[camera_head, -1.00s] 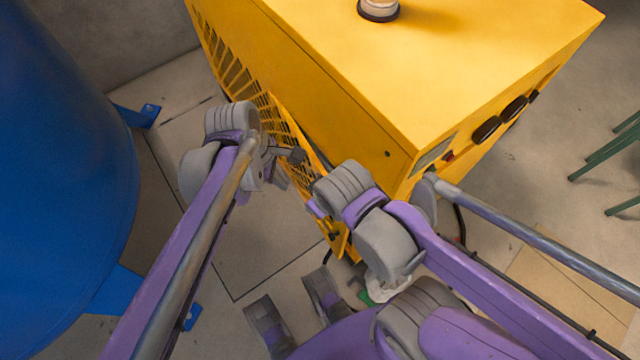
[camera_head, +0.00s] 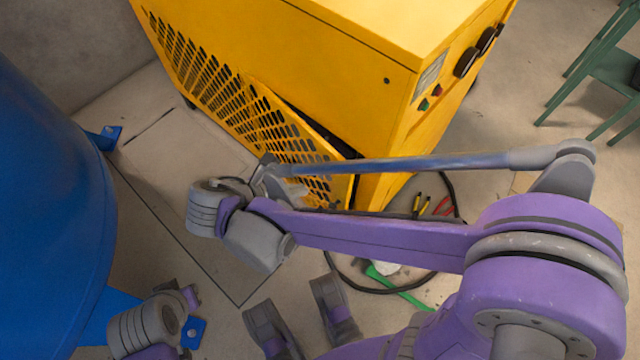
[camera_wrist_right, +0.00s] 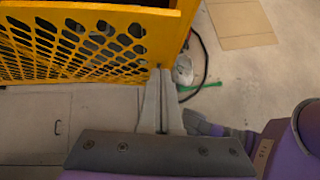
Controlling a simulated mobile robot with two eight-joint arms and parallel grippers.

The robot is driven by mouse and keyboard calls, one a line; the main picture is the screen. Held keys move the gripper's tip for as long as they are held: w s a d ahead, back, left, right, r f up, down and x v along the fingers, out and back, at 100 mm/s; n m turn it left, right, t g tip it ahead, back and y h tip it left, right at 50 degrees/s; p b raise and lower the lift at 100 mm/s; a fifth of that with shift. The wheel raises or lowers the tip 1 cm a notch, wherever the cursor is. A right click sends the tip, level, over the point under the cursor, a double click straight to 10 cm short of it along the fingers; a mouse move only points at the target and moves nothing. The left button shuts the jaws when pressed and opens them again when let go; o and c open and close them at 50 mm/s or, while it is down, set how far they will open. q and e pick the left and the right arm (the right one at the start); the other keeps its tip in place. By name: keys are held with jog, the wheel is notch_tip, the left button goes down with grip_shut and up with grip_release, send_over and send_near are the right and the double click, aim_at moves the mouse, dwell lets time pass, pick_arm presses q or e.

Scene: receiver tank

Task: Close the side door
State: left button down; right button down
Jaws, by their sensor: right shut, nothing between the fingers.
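The side door (camera_head: 262,120) is a yellow perforated panel low on the side of the yellow machine (camera_head: 400,40). It stands slightly ajar, with a dark gap along its top and near edge. It fills the upper left of the right wrist view (camera_wrist_right: 75,45). My right gripper (camera_head: 268,168) is on the outer side of the door, by its lower part. In the right wrist view its fingers (camera_wrist_right: 160,75) are shut and empty, by the panel's lower edge; I cannot tell whether they touch it.
A blue tank (camera_head: 50,200) with blue feet stands at left. Pliers (camera_head: 420,205), a black cable (camera_head: 385,291) and a green item (camera_head: 400,290) lie on the floor by the machine's near corner. Green chair legs (camera_head: 570,90) are at upper right. Floor between tank and machine is clear.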

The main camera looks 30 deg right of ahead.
aim_at(347, 162)
jog(key=b+x, duration=0.1)
jog(key=x, duration=0.3)
jog(key=d+r+b+x, duration=0.1)
jog(key=x, duration=0.3)
jog(key=d+r+b+x, duration=0.1)
jog(key=x, duration=0.3)
jog(key=shift+w+d, duration=0.15)
jog(key=shift+w, duration=0.15)
jog(key=shift+n+t, duration=0.6)
jog(key=shift+n, duration=0.1)
jog(key=d, duration=0.1)
jog(key=w+d, duration=0.1)
jog(key=d, duration=0.3)
jog(key=shift+w+d, duration=0.25)
jog(key=shift+w+d+r, duration=0.1)
jog(key=shift+w+d, duration=0.05)
